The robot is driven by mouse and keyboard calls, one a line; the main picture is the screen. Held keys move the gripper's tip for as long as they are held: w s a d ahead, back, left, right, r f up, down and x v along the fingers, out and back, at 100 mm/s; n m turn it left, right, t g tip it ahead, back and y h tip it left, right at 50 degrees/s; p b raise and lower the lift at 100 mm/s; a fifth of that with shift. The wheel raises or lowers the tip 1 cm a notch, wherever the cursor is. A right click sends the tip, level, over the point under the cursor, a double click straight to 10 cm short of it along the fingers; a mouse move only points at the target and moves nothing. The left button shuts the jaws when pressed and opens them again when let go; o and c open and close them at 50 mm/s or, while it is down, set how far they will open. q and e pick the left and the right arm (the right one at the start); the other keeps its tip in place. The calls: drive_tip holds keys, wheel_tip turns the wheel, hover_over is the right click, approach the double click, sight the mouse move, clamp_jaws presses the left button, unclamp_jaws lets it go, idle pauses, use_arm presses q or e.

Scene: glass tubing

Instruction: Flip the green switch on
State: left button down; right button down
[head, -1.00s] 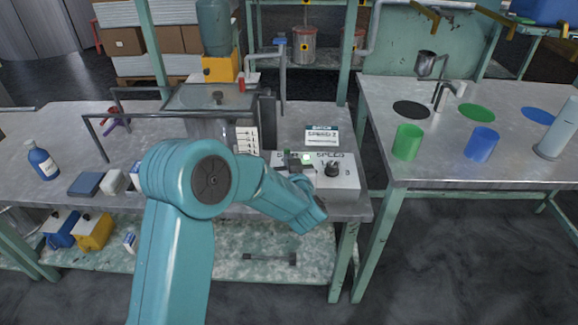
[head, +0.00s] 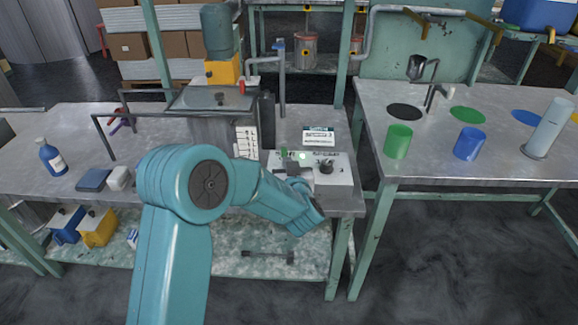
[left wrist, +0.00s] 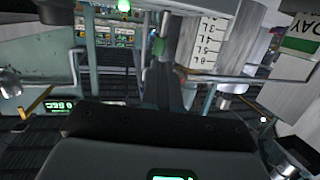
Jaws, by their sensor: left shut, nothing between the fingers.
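The green switch (head: 283,153) is a small upright green piece on the white control box at the front right of the left bench. It also shows in the left wrist view as a green block (left wrist: 159,46), by the fingertips. My left gripper (head: 297,172) is shut and empty, low over the box front, close to the switch. I cannot tell whether it touches the switch. The fingers (left wrist: 165,70) point toward the green block in the left wrist view. A pale green light (head: 302,156) shows on the box beside the switch. My right gripper is out of view.
A black knob (head: 326,167) sits on the box right of the gripper. A label sign (head: 318,136) stands behind it. A metal tank (head: 213,100) with a scale strip stands to the left. Green (head: 398,142) and blue (head: 469,144) cups stand on the right table.

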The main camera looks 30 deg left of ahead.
use_arm(q)
drive_tip(key=r+p+v, duration=0.1)
drive_tip(key=v, duration=0.8)
drive_tip(key=shift+s+d+r, duration=0.15)
drive_tip(key=shift+s+d, duration=0.05)
